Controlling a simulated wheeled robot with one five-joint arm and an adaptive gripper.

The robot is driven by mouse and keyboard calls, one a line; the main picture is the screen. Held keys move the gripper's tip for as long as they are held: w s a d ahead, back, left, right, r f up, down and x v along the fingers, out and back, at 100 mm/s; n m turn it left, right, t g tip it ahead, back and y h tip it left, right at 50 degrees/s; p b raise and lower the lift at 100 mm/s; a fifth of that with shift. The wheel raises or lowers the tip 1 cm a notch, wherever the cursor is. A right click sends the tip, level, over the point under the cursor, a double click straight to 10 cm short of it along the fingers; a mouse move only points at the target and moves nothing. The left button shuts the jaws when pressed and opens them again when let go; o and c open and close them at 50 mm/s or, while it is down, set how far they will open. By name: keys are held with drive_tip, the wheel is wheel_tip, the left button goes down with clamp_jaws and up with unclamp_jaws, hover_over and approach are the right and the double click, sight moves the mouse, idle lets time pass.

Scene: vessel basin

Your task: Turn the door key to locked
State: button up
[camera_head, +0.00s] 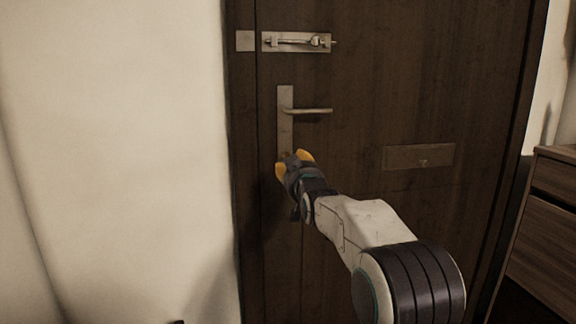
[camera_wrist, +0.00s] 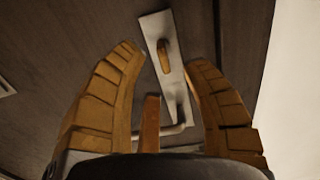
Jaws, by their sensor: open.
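The dark wooden door (camera_head: 400,80) stands shut in the head view. A metal lock plate (camera_head: 285,120) with a lever handle (camera_head: 318,110) is on its left side. In the wrist view, the small brass-coloured key (camera_wrist: 163,57) sticks out of the plate (camera_wrist: 150,24) at the end away from the handle (camera_wrist: 178,129). My gripper (camera_head: 293,160) is at the plate's lower end and hides the key in the head view. Its orange fingers (camera_wrist: 166,58) are open on both sides of the key, with no visible contact. A third finger shows below the key in the wrist view.
A slide bolt (camera_head: 297,42) sits above the handle. A mail slot plate (camera_head: 419,157) is right of my arm. A wooden drawer unit (camera_head: 545,220) stands at the right edge. A pale wall (camera_head: 120,130) lies to the left.

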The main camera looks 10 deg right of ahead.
drive_tip(key=shift+w+b, duration=0.45)
drive_tip(key=shift+w, duration=2.25)
clamp_jaws()
